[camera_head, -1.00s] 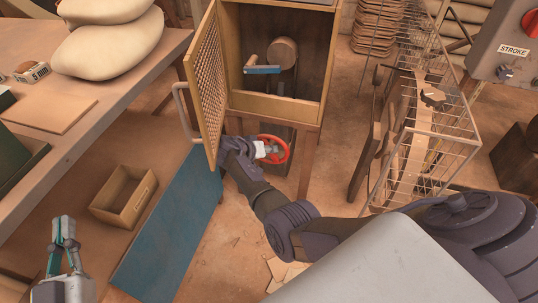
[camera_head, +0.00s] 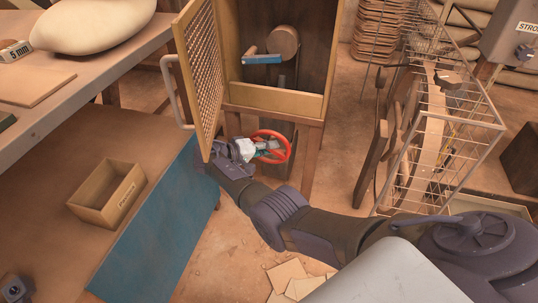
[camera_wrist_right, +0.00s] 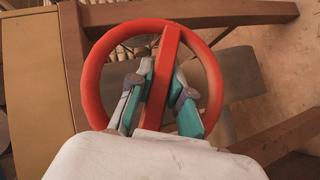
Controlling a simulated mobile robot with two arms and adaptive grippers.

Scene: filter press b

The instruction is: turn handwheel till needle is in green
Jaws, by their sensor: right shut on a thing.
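The red handwheel (camera_head: 289,150) sits low, under the open wooden cabinet, in the head view. In the right wrist view its rim (camera_wrist_right: 92,80) fills the upper middle, with a red spoke standing nearly upright. My right gripper (camera_head: 266,148) reaches the wheel from the left. In the right wrist view its teal-and-grey fingers (camera_wrist_right: 162,88) are shut on the spoke, one on each side, inside the rim. I see no needle or green zone.
The cabinet's mesh door (camera_head: 203,75) hangs open just left of the wheel, above my right gripper. A wire rack (camera_head: 470,135) stands to the right. An open box (camera_head: 90,213) lies at left near a blue panel (camera_head: 160,225). Flat pieces (camera_head: 290,280) lie on the floor.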

